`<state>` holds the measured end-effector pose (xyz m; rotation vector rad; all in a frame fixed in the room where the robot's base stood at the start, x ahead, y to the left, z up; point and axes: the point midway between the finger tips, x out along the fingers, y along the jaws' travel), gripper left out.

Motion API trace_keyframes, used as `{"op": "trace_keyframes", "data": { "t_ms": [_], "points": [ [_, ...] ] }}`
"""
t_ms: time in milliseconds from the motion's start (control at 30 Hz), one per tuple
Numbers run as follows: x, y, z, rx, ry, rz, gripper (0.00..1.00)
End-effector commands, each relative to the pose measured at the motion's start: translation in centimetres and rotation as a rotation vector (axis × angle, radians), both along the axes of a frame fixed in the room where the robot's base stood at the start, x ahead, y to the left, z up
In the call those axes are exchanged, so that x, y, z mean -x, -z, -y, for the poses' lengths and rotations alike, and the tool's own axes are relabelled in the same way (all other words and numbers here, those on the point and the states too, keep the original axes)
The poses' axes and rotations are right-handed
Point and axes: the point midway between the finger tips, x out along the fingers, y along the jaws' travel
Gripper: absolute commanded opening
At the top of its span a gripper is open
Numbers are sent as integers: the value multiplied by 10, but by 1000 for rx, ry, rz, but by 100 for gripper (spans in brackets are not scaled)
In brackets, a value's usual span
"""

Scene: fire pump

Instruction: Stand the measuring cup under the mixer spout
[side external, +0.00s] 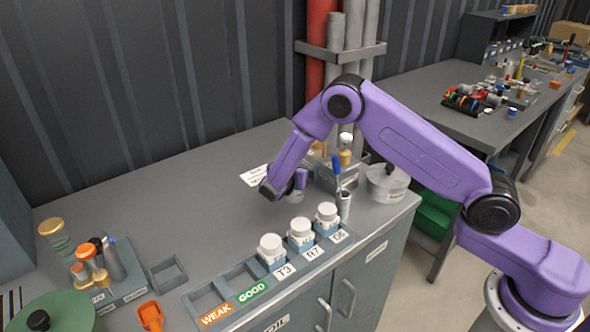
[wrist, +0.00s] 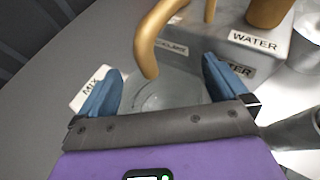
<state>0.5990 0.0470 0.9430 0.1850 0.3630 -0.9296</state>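The measuring cup is a clear, round vessel between my fingers in the wrist view (wrist: 172,92); it shows small and partly covered in the side view (side external: 298,194). My gripper (wrist: 163,85) has one blue finger on each side of the cup, which appears to fill the gap between them. In the side view my gripper (side external: 286,184) is low over the bench. The curved brass mixer spout (wrist: 149,52) hangs over the cup's mouth in the wrist view. Behind is the grey mixer block (wrist: 221,45) with WATER labels. The cup's base is hidden.
A white MIX label (wrist: 92,90) lies left of the cup. White-capped jars (side external: 300,233) sit in a rack in front.

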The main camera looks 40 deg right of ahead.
Motion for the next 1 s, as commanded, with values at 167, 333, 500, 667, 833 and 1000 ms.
{"op": "trace_keyframes", "data": {
  "t_ms": [167,333,500,667,833,1000],
  "points": [
    [0,-2,0,-1,0,1,100],
    [7,-9,-12,1,-3,1,100],
    [25,-21,-37,-1,-6,1,100],
    [43,-34,-60,-1,-5,1,100],
    [57,-43,-79,-1,-3,1,100],
    [64,-48,-88,0,0,0,100]
  ]
}}
